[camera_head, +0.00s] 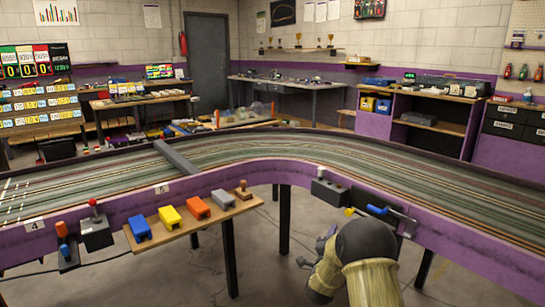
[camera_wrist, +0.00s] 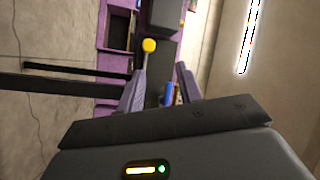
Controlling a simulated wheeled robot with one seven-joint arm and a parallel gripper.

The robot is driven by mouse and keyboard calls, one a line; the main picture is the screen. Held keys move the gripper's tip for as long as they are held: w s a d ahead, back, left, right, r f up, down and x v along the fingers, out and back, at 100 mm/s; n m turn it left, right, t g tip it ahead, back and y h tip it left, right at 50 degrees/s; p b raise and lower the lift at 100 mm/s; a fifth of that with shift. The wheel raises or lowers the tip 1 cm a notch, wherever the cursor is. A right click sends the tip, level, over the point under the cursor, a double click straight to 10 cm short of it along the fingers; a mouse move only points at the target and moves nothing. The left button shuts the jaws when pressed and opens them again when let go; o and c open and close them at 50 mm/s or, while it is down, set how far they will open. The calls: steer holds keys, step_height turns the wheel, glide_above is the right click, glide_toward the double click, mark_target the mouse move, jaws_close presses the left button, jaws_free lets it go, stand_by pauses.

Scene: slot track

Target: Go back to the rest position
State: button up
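My gripper (camera_wrist: 161,74) is open in the wrist view, with its two fingers apart and nothing held between them. A yellow knob (camera_wrist: 149,46) and a blue handle (camera_wrist: 168,94) show beyond and between the fingers. In the head view my arm reaches up from the lower right, below the purple track edge. The yellow knob (camera_head: 349,211) and the blue handle (camera_head: 377,210) are on the track's front side, just above my arm. The arm hides much of my gripper there, and I cannot tell its exact gap to the knob.
The slot track (camera_head: 240,150) curves across the view with a grey bridge (camera_head: 175,157) over it. A wooden shelf (camera_head: 195,222) holds blue, yellow, orange and grey blocks and a stamp. A red-knobbed lever box (camera_head: 96,232) is at left. Black table legs (camera_head: 284,220) stand below.

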steer(key=s+a+n+g+y, duration=0.25)
steer(key=s+n+g, duration=0.3)
steer(key=s, duration=0.75)
steer(key=s+a+n+g+y+p, duration=0.1)
steer(key=s+n+g+y, duration=0.35)
steer(key=s, duration=0.85)
steer(key=s+a+n+g+y, duration=0.15)
steer(key=s+n+g, duration=0.45)
steer(key=s, duration=0.6)
step_height(320, 180, up, 34)
steer(key=n+p, duration=0.1)
steer(key=p, duration=3.4)
steer(key=shift+a+r+t, duration=0.15)
steer(key=shift+a+t, duration=0.1)
steer(key=shift+t, duration=0.05)
steer(key=shift+h, duration=0.25)
steer(key=shift+d, duration=0.1)
